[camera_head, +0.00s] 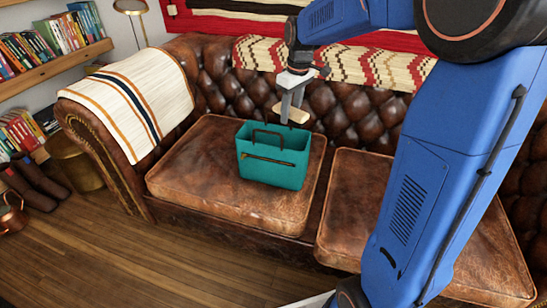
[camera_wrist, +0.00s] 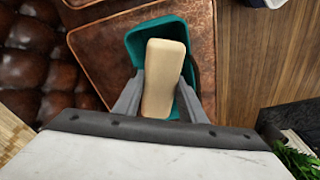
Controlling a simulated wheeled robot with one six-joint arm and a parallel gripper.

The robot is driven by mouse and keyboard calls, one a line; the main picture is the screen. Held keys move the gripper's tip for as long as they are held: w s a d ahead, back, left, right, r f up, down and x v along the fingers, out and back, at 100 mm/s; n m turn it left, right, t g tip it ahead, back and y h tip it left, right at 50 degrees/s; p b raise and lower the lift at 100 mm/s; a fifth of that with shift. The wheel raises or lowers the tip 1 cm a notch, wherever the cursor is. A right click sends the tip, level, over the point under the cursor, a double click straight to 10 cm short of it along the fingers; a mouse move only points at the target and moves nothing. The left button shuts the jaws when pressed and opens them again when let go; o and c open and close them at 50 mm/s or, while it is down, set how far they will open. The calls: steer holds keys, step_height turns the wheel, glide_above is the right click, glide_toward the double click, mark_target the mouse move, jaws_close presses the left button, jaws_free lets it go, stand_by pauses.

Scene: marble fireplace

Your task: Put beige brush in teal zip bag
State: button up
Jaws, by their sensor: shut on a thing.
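The teal zip bag (camera_head: 262,172) stands upright and open at the top on the left seat cushion of the brown leather sofa. The beige brush (camera_head: 291,114) is held by my gripper (camera_head: 290,103) above the bag's opening, near its back right side. In the wrist view my gripper (camera_wrist: 160,100) is shut on the beige brush (camera_wrist: 163,75), with a finger on each side. The brush covers part of the teal bag (camera_wrist: 140,40) below it. The bag's inside is mostly hidden.
The brown leather sofa (camera_head: 180,180) has a tufted back close behind my gripper. A striped cream blanket (camera_head: 135,95) hangs over its left arm. A patterned throw (camera_head: 350,65) lies on the backrest. The right cushion (camera_head: 350,190) is bare where seen.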

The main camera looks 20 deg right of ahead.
step_height(320, 180, down, 9)
stand_by(0.5)
steer(key=shift+f, duration=0.1)
steer(key=o, duration=1.2)
